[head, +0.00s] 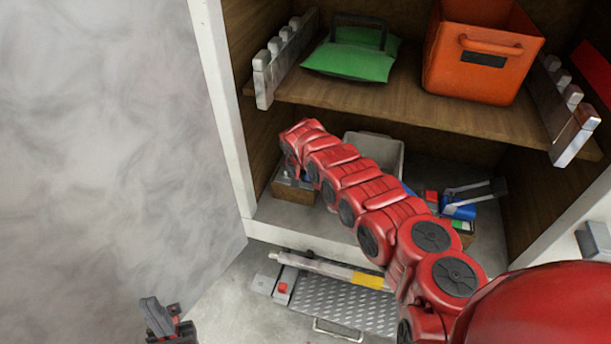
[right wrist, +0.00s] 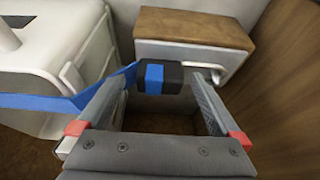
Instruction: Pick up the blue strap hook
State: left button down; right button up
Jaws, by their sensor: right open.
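In the right wrist view, the blue strap hook (right wrist: 155,77) shows as a black block with a blue band, with a blue strap (right wrist: 60,102) running off to the left. My right gripper (right wrist: 157,95) is open, its fingers pointing toward the hook, which lies between or just beyond the tips; contact cannot be told. In the head view my right arm reaches into the lower compartment, and its gripper is mostly hidden at the left side by a small wooden box (head: 294,193). My left gripper (head: 165,322) is at the bottom left, away from the cabinet; its jaw state is unclear.
A grey bin (head: 376,146) stands behind my arm. A blue item with a black handle (head: 460,208) lies to the right. The upper shelf (head: 400,108) holds a green bag (head: 352,62) and an orange crate (head: 480,65). Cabinet walls bound both sides.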

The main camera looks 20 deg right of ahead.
jog(key=c, duration=1.5)
jog(key=shift+r, duration=0.15)
